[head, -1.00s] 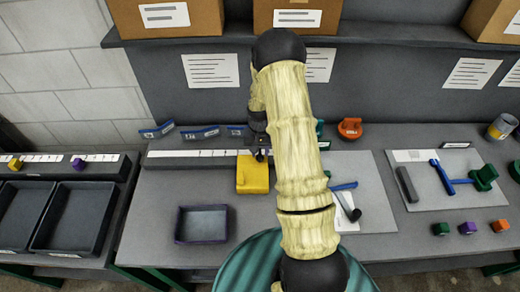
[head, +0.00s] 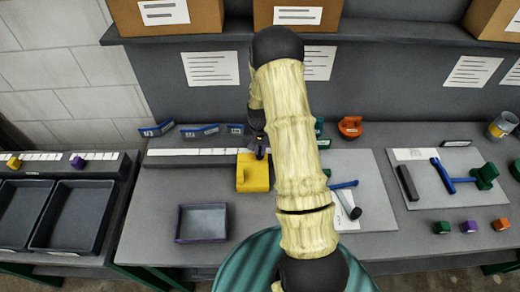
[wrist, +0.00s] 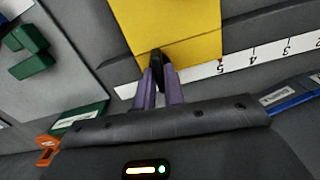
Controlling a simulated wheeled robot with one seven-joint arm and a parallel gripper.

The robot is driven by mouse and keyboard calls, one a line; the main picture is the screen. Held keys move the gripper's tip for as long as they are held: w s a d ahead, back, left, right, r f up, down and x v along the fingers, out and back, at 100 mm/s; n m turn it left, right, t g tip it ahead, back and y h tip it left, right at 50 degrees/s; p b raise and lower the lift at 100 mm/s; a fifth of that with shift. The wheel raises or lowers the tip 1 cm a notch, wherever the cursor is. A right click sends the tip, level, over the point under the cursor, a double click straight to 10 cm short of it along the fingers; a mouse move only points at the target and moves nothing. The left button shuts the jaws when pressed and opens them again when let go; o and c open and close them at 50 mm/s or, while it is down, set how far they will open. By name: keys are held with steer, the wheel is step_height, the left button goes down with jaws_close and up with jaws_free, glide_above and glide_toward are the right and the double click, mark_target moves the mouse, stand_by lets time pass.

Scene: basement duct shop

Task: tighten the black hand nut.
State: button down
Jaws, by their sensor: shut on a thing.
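The black hand nut (wrist: 156,58) shows as a small dark shape at the edge of a yellow block in the wrist view, largely hidden by the fingers. The yellow block (head: 252,177) stands on the bench against the scale strip and also fills the top of the wrist view (wrist: 185,28). My gripper (wrist: 157,72) has purple fingers closed on the black hand nut beside the yellow block. In the head view my gripper (head: 260,150) is at the block's top right, partly hidden by my arm.
A white numbered scale (wrist: 252,57) runs along the bench behind the block. A dark tray (head: 202,222) lies in front of it at left. A blue-and-black tool (head: 347,205) lies right of my arm. Blue labelled holders (head: 200,132) stand at the back.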

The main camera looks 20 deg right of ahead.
mark_target(260, 151)
steer(key=m+b, duration=0.1)
steer(key=m, duration=0.2)
steer(key=shift+m, duration=0.4)
steer(key=m, duration=0.4)
steer(key=shift+m+b, duration=0.3)
steer(key=shift+b, duration=0.05)
steer(key=m, duration=0.4)
steer(key=shift+r+m+p, duration=0.1)
steer(key=shift+m+p, duration=0.2)
steer(key=shift+p, duration=0.05)
steer(key=shift+m+p, duration=0.5)
steer(key=shift+m, duration=1.5)
steer(key=c, duration=1.5)
jaws_free()
step_height(260, 151, up, 17)
steer(key=shift+r+b, duration=0.15)
steer(key=shift+b, duration=1)
